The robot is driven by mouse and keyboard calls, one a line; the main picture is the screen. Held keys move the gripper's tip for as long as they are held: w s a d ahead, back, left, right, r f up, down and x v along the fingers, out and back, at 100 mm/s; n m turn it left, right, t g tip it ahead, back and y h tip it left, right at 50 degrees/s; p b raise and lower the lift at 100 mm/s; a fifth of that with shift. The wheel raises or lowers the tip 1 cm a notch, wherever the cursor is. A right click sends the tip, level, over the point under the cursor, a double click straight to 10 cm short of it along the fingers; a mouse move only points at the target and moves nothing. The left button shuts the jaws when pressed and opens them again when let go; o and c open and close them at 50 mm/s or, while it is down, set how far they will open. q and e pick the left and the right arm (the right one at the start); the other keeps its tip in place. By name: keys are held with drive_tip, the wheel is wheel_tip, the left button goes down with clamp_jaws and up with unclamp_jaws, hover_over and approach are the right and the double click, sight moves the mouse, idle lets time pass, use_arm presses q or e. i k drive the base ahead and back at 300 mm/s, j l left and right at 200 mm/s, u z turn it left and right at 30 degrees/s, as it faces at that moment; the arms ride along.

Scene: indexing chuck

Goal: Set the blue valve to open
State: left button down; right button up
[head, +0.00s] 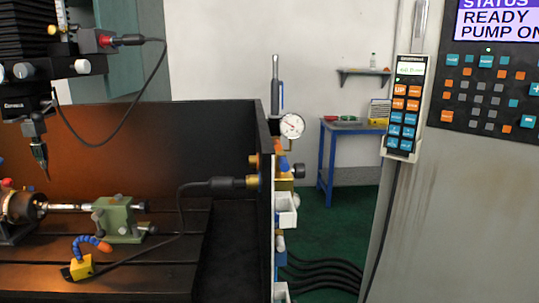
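I cannot tell for certain which part is the blue valve. A small blue part (284,164) sits below a round white dial gauge (291,126) on the right end of the machine enclosure. Another blue part (281,258) is lower on the same end, beside white bins. A blue segmented hose (84,241) with an orange tip rises from a yellow block on the machine bed. Open or closed settings are too small to read. Neither of my grippers is in view.
The black enclosure wall (140,140) stands behind the bed (120,275). A spindle head with a pointed tool (39,155) hangs at left. A control panel (490,90) and hanging pendant (408,105) are at right. Green floor shows between, with black hoses (320,270) and a blue table (340,150).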

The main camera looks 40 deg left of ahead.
sight(282, 166)
drive_tip(key=j+u, duration=0.15)
drive_tip(key=u, duration=0.35)
drive_tip(key=j+u, duration=0.15)
drive_tip(key=u, duration=0.35)
